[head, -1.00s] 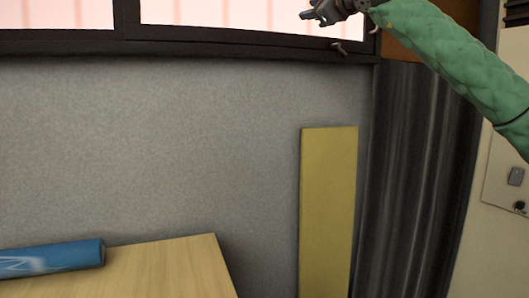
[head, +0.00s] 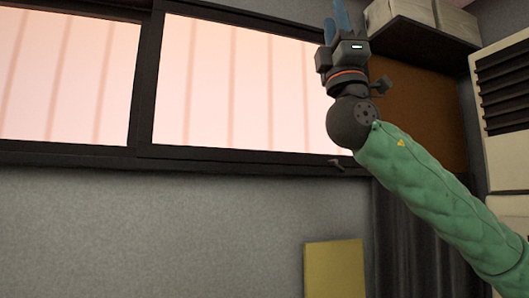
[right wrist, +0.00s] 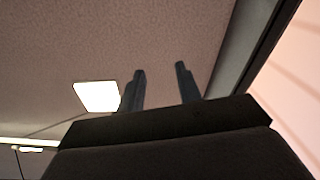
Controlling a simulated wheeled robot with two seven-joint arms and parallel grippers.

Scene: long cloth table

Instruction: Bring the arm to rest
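My right arm, in a green padded sleeve, comes in from the right in the head view. Its right gripper (head: 337,22) points upward in front of the window, near the upper right. In the right wrist view the two dark fingers of the right gripper (right wrist: 160,88) stand apart with nothing between them, against the ceiling. My left gripper is in neither view.
A wide window (head: 240,85) with a dark frame spans the wall. A shelf with pale boxes (head: 400,14) is behind the gripper at the upper right. A yellow board (head: 334,270) leans below. A ceiling lamp (right wrist: 97,96) shows in the right wrist view.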

